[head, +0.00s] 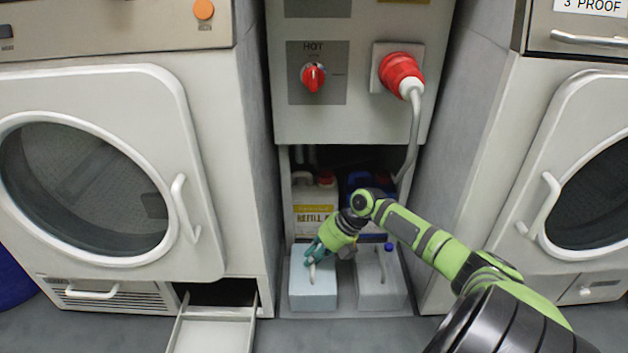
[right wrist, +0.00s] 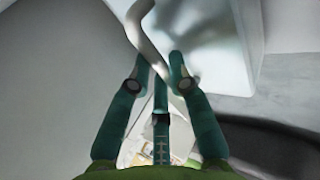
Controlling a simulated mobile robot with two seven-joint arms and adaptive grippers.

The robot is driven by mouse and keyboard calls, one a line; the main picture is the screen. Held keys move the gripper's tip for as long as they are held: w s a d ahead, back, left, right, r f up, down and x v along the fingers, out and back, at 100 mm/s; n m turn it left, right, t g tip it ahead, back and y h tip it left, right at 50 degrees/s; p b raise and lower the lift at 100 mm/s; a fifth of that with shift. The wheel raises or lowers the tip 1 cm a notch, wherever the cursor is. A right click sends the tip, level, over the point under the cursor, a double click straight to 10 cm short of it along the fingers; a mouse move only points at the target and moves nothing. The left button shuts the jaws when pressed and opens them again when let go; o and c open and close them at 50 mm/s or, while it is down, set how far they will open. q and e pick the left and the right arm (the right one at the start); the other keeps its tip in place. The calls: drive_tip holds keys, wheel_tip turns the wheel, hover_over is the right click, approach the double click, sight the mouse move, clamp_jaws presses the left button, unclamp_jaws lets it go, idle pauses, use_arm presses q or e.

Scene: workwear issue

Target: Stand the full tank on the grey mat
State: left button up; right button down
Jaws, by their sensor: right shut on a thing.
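A pale bluish-white tank (head: 313,290) stands upright at the foot of the niche between the two machines. My right gripper (head: 314,259) is at its top, shut on its handle. In the right wrist view, the teal fingers (right wrist: 161,70) close around the pale curved handle (right wrist: 148,40), with the white tank body (right wrist: 215,35) beyond. A greyer tank (head: 381,285) with a blue cap stands close on the right. A grey surface (head: 345,313) shows under and in front of both tanks; I cannot tell whether it is the mat. Fill levels do not show. My left gripper is out of view.
An open, empty-looking drawer (head: 212,330) juts out below the left machine (head: 110,165), close left of the tanks. Refill containers (head: 315,205) stand behind in the niche. A grey cable (head: 412,140) hangs from a red plug above. The right machine (head: 545,190) borders the niche.

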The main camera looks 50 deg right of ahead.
drive_tip(key=shift+w, duration=0.1)
drive_tip(key=c, duration=1.1)
unclamp_jaws()
drive_tip(key=shift+r, duration=0.1)
drive_tip(key=shift+s+f, duration=0.2)
drive_tip(key=shift+f, duration=0.1)
wheel_tip(320, 180, up, 10)
drive_tip(key=shift+w+r, duration=0.15)
drive_tip(key=shift+r, duration=0.1)
